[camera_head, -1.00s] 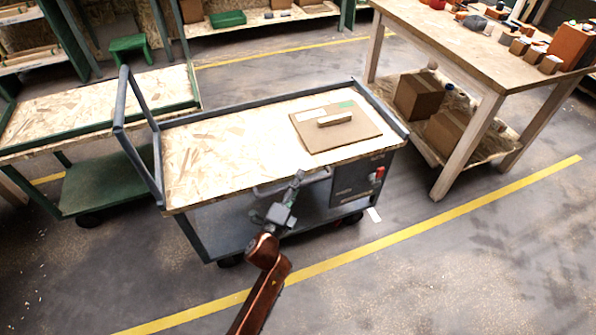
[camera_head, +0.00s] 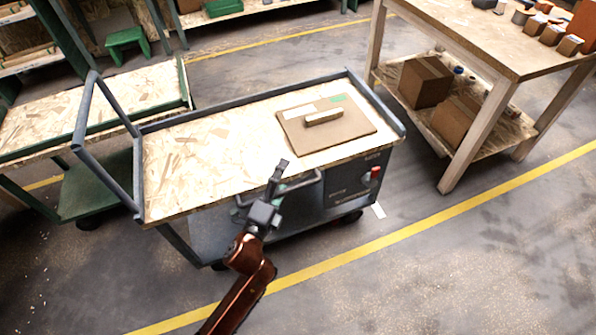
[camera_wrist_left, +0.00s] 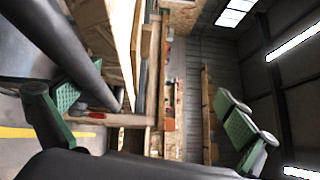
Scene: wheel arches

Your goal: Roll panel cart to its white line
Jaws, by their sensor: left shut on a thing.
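The panel cart (camera_head: 190,165) is grey with a pale chipboard top, a raised push handle (camera_head: 88,125) at its left end and a side panel with a red switch at the right. A bar handle (camera_head: 305,183) sticks out from its near side. My left gripper (camera_head: 278,178) is shut on that bar handle, its exact contact partly hidden. In the left wrist view a dark tube (camera_wrist_left: 65,45) passes close by the green-padded fingers. A short white line (camera_head: 378,211) lies on the floor just right of the cart's near right wheel. My right gripper is out of view.
A brown board (camera_head: 345,132) with a small block lies on the cart. A wooden table (camera_head: 480,45) with boxes stands close at the right. A green cart (camera_head: 85,185) stands close at the left. Open floor and a yellow line (camera_head: 400,243) lie in front.

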